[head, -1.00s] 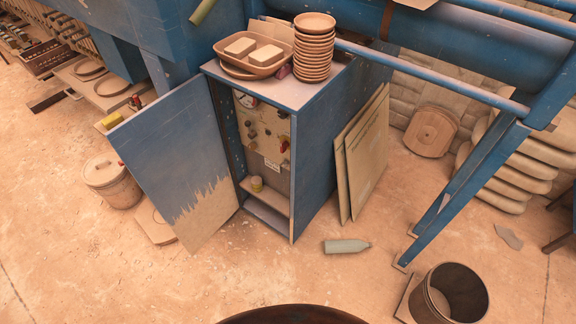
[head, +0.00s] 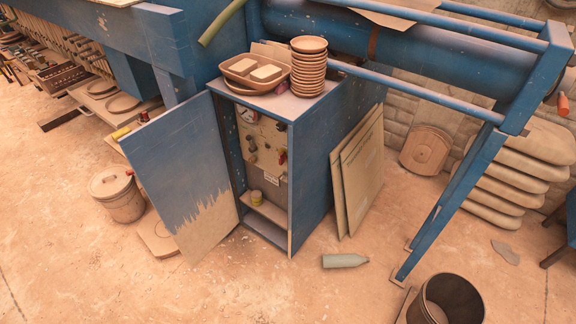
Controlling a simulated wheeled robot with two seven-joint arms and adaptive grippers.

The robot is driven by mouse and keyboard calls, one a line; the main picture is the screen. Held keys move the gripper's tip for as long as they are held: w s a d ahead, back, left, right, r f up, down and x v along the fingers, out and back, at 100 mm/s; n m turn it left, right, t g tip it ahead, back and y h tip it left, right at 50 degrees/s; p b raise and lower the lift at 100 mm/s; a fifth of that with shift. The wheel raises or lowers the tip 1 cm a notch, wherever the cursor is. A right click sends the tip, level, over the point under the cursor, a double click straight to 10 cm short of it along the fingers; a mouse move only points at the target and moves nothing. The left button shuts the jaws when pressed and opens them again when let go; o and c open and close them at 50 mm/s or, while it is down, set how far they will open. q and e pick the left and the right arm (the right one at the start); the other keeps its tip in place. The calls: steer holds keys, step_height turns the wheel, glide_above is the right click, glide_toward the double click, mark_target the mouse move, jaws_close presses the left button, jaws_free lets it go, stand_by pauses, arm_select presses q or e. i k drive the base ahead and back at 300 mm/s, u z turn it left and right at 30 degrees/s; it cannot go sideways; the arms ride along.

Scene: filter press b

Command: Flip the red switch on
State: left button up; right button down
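The red switch (head: 282,156) is a small red handle on the right side of the control panel (head: 258,137), inside the blue cabinet (head: 321,150). The cabinet door (head: 184,171) stands open to the left. The panel also carries a round gauge (head: 248,115) and several small knobs. The switch is too small to tell which position it is in. Neither of my grippers is in the head view.
A tray with blocks (head: 254,72) and a stack of bowls (head: 309,66) sit on the cabinet. Flat boards (head: 358,172) lean on its right side. A bottle (head: 345,261), a bucket (head: 446,301) and a lidded pot (head: 117,195) stand or lie on the floor.

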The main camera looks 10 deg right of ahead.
mark_target(282, 156)
steer(key=u, duration=0.15)
steer(key=i, duration=1)
steer(key=u, duration=0.65)
